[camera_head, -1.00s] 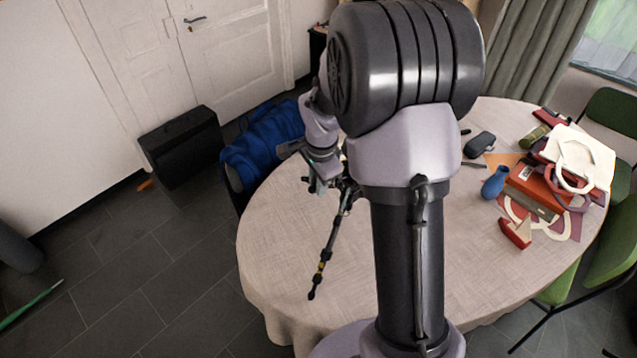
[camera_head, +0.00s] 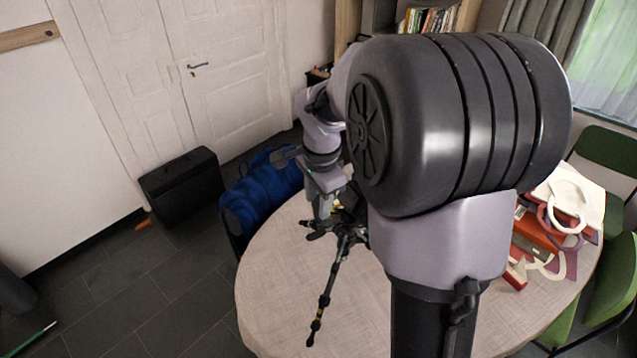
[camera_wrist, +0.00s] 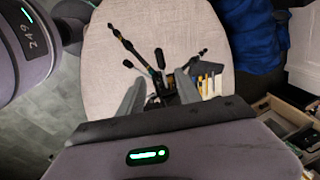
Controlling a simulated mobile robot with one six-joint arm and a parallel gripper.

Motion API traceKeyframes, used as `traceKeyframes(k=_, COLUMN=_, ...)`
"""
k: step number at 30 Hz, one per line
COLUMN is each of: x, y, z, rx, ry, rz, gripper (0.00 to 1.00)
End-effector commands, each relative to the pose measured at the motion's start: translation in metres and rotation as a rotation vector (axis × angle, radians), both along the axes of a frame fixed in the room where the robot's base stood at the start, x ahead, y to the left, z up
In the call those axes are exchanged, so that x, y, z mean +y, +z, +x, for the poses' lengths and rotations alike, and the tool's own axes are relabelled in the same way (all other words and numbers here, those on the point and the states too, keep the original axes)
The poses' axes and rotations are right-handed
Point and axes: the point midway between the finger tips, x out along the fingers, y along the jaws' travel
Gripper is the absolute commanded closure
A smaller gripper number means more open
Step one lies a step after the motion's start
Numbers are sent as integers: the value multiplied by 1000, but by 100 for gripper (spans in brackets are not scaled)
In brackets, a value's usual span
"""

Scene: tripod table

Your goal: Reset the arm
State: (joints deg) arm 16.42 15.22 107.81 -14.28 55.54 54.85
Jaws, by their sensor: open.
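A black tripod (camera_head: 328,285) with yellow-marked parts is on the round table (camera_head: 285,290), one leg reaching toward the table's near edge. Its hub and other legs are partly hidden behind my arm. My gripper (camera_head: 322,212) points down over the hub end of the tripod, beside the left part of the table. In the wrist view my gripper (camera_wrist: 160,80) has its two grey fingers apart and empty. The tripod (camera_wrist: 128,45) shows beyond and between the fingertips; the gap between them and it cannot be judged.
A blue bag or jacket (camera_head: 258,195) is beside the table's left edge, with a black case (camera_head: 182,187) by the door. Red boxes (camera_head: 538,232) and a white-handled bag (camera_head: 578,195) crowd the table's right side. My arm hides the table's middle.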

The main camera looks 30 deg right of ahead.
Motion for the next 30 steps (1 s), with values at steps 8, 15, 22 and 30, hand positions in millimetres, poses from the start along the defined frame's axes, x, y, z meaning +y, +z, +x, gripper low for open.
traceKeyframes(k=8, x=1, y=39, z=-6, rx=0, ry=0, rz=0, gripper=59)
traceKeyframes(k=15, x=2, y=39, z=-7, rx=1, ry=0, rz=0, gripper=59)
traceKeyframes(k=22, x=8, y=40, z=-11, rx=-12, ry=30, rz=-2, gripper=59)
traceKeyframes(k=30, x=124, y=19, z=-136, rx=-250, ry=714, rz=-93, gripper=59)
